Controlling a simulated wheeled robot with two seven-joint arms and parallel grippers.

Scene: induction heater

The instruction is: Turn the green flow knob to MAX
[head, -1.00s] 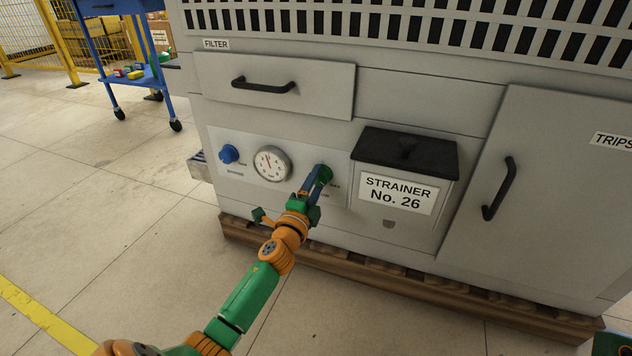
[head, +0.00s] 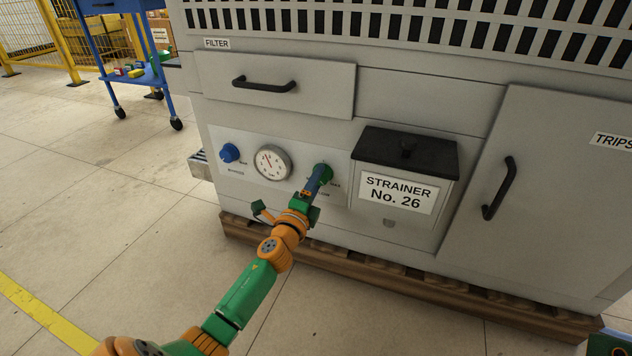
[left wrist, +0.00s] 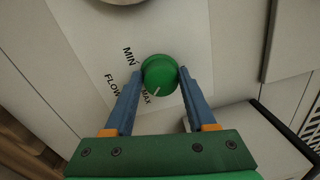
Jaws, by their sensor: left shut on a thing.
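The green flow knob (head: 323,172) is on the front panel, right of the round gauge. In the left wrist view the knob (left wrist: 159,75) sits between the two blue fingers of my left gripper (left wrist: 159,82), which is shut on its sides. The knob's white mark points down and slightly left, close to the printed MAX label (left wrist: 147,97). The MIN label (left wrist: 129,56) is at the knob's upper left. In the head view my left gripper (head: 319,178) reaches the knob from below and partly covers it. My right gripper is not seen.
A blue knob (head: 229,153) and a gauge (head: 272,162) are left of the green knob. The strainer box (head: 400,195) with a black lid juts out just to its right. A filter drawer (head: 270,84) is above. A wooden pallet (head: 380,268) lies under the cabinet.

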